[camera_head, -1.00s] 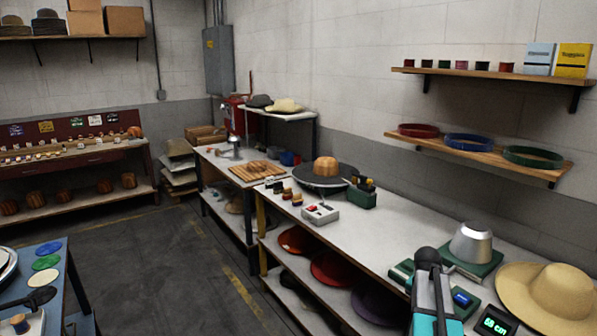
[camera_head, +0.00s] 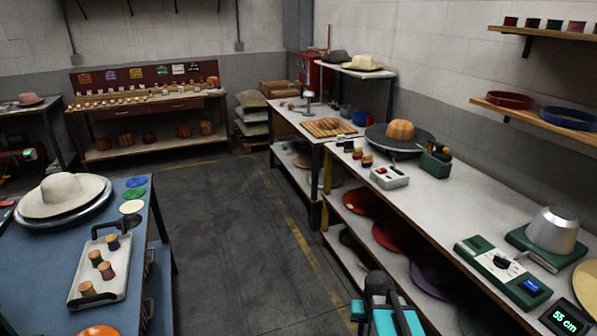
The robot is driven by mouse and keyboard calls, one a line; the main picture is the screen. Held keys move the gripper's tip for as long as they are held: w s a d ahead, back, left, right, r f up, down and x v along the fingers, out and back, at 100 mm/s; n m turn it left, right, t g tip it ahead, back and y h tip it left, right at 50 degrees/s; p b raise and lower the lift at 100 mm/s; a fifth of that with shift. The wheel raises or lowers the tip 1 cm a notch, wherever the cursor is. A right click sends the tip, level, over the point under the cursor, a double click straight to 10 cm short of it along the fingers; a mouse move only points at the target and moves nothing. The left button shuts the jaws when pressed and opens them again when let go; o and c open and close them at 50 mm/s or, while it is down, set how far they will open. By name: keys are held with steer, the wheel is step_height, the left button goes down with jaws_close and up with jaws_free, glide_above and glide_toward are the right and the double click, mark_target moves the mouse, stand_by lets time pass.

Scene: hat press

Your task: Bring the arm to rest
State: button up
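Part of my arm (camera_head: 383,309), teal and black with a dark rounded joint, shows at the bottom edge, right of centre. It stands over the floor beside the front of the long white workbench (camera_head: 385,212). The rest of the arm is cut off by the frame. My gripper's fingers do not show, so I cannot see whether it holds anything.
A blue table (camera_head: 38,268) at left holds a cream hat (camera_head: 62,195) and a tray (camera_head: 110,290) with spools. The workbench at right carries a metal cone (camera_head: 552,230) and a green device (camera_head: 500,272). The grey floor (camera_head: 225,235) between them is clear.

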steer(key=s+a+f+n, duration=0.2)
steer(key=s+a+f, duration=0.1)
steer(key=a, duration=0.2)
steer(key=s+f+g+b, duration=0.5)
steer(key=s+f+b, duration=0.5)
steer(key=s+f, duration=1.4)
step_height(320, 180, down, 3)
steer(key=shift+s+g, duration=0.4)
steer(key=shift+d, duration=0.1)
